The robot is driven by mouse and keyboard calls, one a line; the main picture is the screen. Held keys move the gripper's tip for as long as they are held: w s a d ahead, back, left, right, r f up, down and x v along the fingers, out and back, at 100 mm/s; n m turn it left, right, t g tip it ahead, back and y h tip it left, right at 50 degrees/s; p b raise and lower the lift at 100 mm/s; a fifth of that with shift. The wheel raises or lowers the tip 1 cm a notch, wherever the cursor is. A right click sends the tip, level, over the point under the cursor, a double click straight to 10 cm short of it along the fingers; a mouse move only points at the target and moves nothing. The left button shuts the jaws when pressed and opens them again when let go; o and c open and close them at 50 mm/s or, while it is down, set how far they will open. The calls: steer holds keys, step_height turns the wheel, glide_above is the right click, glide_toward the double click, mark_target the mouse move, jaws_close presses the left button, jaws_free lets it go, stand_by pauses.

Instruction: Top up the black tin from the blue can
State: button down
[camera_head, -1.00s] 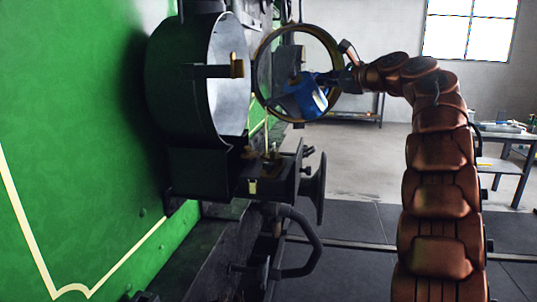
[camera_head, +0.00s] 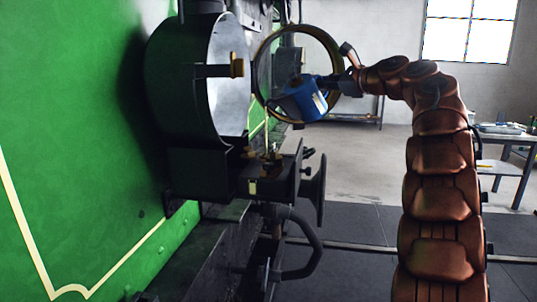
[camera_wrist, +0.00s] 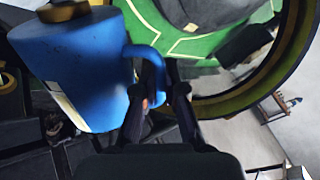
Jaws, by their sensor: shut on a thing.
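The blue can (camera_head: 305,101) is tilted, with its spout side toward the lamp housing; it also fills the left of the wrist view (camera_wrist: 75,65), where a brass cap tops it. My gripper (camera_head: 340,82) is shut on the can's handle; in the wrist view the fingers (camera_wrist: 165,95) close around it. A black box-like body with brass fittings (camera_head: 262,180) stands below and left of the can; I take it for the black tin. A thin pale line runs down from near the can toward its brass top; I cannot tell whether it is liquid.
A large round black lamp housing (camera_head: 178,90) stands on the green tram side (camera_head: 80,130). Its brass-rimmed round door (camera_head: 327,44) hangs open behind the can. A buffer (camera_head: 316,188) and a curved hose (camera_head: 305,262) are below. A workbench (camera_head: 500,137) stands far right.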

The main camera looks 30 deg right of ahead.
steer(key=shift+r, duration=0.2)
steer(key=shift+a+r+n+p, duration=0.3)
steer(key=shift+r+n+p, duration=0.1)
steer(key=shift+r, duration=0.3)
steer(key=shift+f, duration=0.15)
stand_by(0.5)
steer(key=shift+d+f+b, duration=0.2)
steer(key=shift+f+b, duration=0.15)
steer(key=shift+f, duration=0.05)
steer(key=shift+r, duration=0.15)
stand_by(0.6)
steer(key=shift+a+r, duration=0.15)
steer(key=shift+r, duration=0.2)
stand_by(0.5)
